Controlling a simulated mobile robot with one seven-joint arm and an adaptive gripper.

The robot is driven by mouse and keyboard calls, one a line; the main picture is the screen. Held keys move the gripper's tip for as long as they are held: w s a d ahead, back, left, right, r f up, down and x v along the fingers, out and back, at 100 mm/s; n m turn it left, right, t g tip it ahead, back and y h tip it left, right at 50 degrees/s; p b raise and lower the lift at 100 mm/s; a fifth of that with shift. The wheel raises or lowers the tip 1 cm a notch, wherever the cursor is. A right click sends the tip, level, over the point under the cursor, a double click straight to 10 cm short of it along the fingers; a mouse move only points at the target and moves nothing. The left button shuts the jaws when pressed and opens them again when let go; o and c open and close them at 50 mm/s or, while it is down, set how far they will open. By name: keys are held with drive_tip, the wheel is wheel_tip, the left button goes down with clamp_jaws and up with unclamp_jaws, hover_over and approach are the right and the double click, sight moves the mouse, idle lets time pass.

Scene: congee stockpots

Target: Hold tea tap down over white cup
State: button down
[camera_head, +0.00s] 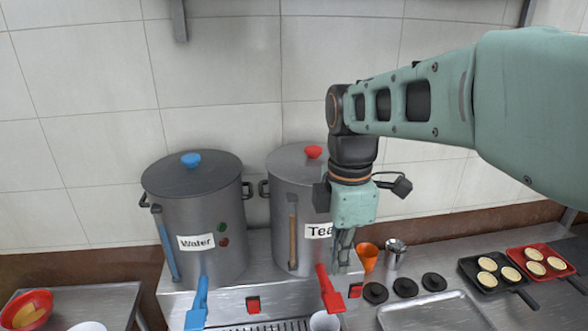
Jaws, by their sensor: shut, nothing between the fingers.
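The tea pot (279,215) is a tall steel stockpot with a red lid knob and a "Tea" label, partly hidden behind my gripper. Its tea tap (330,289) has a red lever at the front of the pot. A white cup (325,322) stands under the tap, cut off by the bottom edge of the picture. My gripper (341,266) points down, shut and empty, in front of the tea pot. Its fingertips are close to the upper right of the red lever; I cannot tell whether they touch it.
A water pot (200,215) with a blue tap (198,303) stands left. An orange funnel (367,254), a metal cup (395,252), black lids (405,287) and a steel tray (436,314) are right of the tap. Pans of round cakes (497,271) lie far right.

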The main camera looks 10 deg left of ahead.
sight(335, 302)
wheel_tip(335, 302, down, 9)
drive_tip(key=b, duration=0.6)
drive_tip(key=shift+d+r, duration=0.1)
drive_tip(key=shift+r, duration=0.1)
